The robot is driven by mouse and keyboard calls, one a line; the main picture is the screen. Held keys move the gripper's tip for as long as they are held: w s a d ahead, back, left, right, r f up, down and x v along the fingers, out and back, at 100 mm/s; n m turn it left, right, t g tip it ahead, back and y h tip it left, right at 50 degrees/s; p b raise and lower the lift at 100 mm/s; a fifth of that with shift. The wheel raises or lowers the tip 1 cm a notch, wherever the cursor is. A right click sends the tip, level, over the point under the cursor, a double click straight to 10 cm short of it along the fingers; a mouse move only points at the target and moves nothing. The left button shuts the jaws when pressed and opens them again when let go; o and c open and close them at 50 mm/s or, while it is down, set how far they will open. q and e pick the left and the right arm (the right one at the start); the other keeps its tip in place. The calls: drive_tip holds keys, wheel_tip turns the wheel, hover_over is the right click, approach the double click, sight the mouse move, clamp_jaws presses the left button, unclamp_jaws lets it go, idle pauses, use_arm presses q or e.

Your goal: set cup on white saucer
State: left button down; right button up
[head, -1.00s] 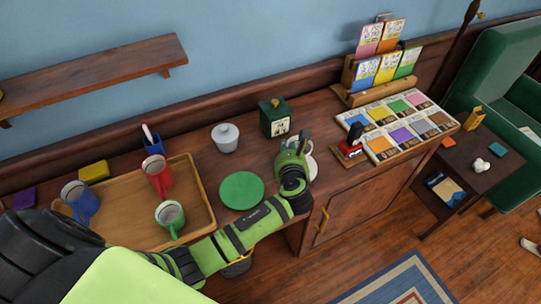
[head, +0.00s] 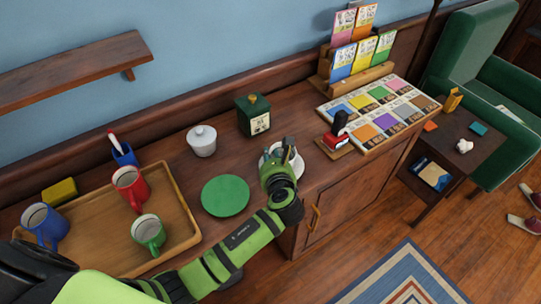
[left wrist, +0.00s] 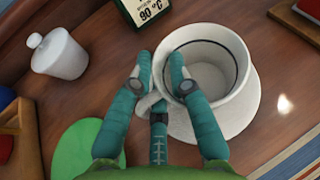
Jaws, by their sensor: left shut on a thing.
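A white cup (left wrist: 230,90) with a dark line inside its rim shows in the left wrist view, seen from above with its opening up. My left gripper (left wrist: 158,72) is shut on the cup at its handle side. A white saucer (left wrist: 252,125) shows under and around the cup; I cannot tell whether the cup touches it. In the head view my left gripper (head: 281,158) largely hides both cup and saucer on the wood cabinet top. My right gripper is not in view.
A green disc (head: 225,196) lies left of the gripper. A lidded white pot (head: 202,141) and a green box (head: 253,115) stand behind. A wooden tray (head: 183,240) holds blue, red and green mugs. A red stamp (head: 336,138) and card rack stand to the right.

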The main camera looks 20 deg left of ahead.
use_arm(q)
drive_tip(key=c, duration=1.2)
unclamp_jaws()
drive_tip(key=shift+f, duration=0.1)
drive_tip(key=shift+o, duration=0.2)
drive_tip(key=shift+a, duration=0.15)
drive_tip(key=shift+r, duration=0.3)
drive_tip(key=v, duration=1.2)
drive_tip(key=shift+f, duration=0.15)
